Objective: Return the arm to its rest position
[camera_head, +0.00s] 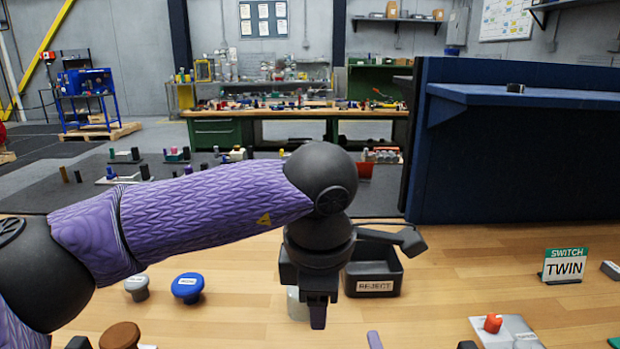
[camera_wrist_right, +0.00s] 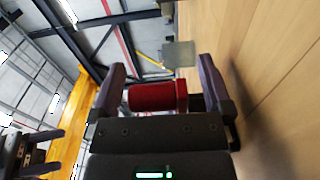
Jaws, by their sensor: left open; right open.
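My left arm reaches in from the left in the head view, with its purple sleeve over the wooden table. My left gripper (camera_head: 318,312) points down over the table, in front of the black REJECT bin (camera_head: 375,285). Its jaws are open, seen nearly edge-on, with nothing visible held in them. A pale cylindrical piece (camera_head: 296,304) stands partly hidden behind this gripper; I cannot tell whether they touch.
A blue knob (camera_head: 188,287), a grey knob (camera_head: 137,287) and a brown knob (camera_head: 120,335) stand on the table at left. A plate with a red switch (camera_head: 492,323) and a TWIN sign (camera_head: 564,265) are at right. Bare wood lies around (camera_head: 440,290).

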